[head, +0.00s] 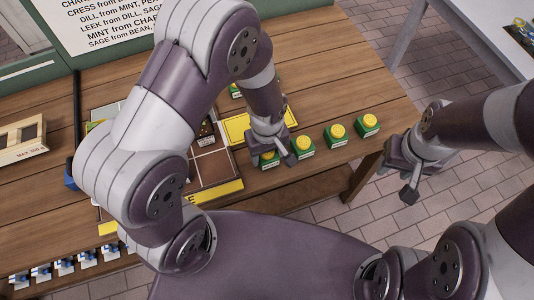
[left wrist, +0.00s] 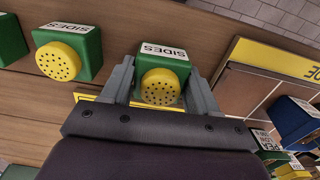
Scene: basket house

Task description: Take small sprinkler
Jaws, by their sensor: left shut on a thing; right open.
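Several small sprinklers, green boxes with yellow perforated round caps, stand in a row near the front right of the wooden table. My left gripper (head: 271,154) is shut on the leftmost small sprinkler of this row (head: 269,159), which stays partly hidden by the fingers in the head view. In the left wrist view the same sprinkler (left wrist: 160,86), labelled SIDES, sits between the two fingers (left wrist: 160,80). Other sprinklers (head: 303,146), (head: 335,135) and (head: 368,124) stand to its right. My right gripper (head: 409,180) is open and empty, off the table's right edge.
A tiled tray with yellow edges (head: 226,187) lies left of the gripped sprinkler. Another sprinkler (left wrist: 68,57) stands close beside it in the left wrist view. A wooden box (head: 15,139) is at the far left. The table's right back area (head: 345,75) is clear.

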